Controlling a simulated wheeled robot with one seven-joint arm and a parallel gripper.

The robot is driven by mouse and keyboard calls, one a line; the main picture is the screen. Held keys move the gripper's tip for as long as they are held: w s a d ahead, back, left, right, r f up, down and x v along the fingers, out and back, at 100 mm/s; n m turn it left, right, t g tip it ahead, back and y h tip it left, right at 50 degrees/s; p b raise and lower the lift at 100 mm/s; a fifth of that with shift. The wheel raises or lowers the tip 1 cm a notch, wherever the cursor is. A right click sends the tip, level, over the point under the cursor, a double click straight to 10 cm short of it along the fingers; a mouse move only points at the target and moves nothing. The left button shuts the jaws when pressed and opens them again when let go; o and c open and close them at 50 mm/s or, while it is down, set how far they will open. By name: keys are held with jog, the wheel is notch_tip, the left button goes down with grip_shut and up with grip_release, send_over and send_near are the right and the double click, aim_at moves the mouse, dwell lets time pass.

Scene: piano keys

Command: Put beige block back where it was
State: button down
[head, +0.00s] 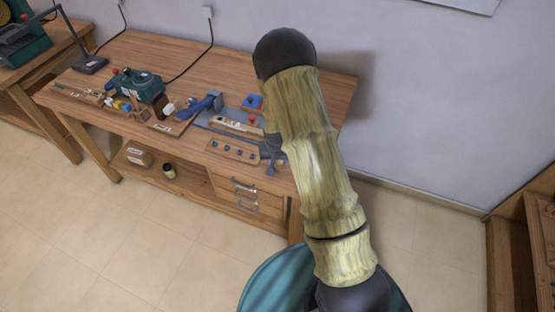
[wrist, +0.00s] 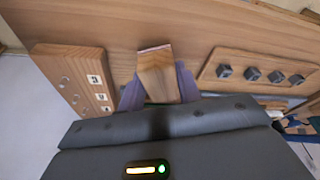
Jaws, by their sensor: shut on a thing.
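The beige block (wrist: 155,75), a pale wooden piece, stands out between the two greyish fingers of my gripper (wrist: 158,88) in the wrist view. My gripper is shut on it, over or near the wooden tabletop; I cannot tell whether the block touches the wood. To its left is a wooden board (wrist: 70,60) with small white marked squares and round hollows. To its right is a board (wrist: 300,57) with several dark cubes in a row. In the head view, my gripper (head: 271,160) shows partly at the bench's right part, and my arm hides the block.
The wooden workbench (head: 150,50) stands against the wall. On it are a teal machine (head: 138,84), a blue-handled tool (head: 205,105), a blue piece (head: 252,101) and the cube board (head: 222,145). A black lamp (head: 90,63) is at the far left. Drawers are below.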

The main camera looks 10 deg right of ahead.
jog(key=shift+f, duration=0.35)
jog(key=shift+f, duration=0.15)
jog(key=c, duration=1)
grip_release()
jog(key=shift+o, duration=0.2)
jog(key=b+v, duration=0.1)
jog(key=v, duration=1.1)
jog(key=shift+b, duration=0.35)
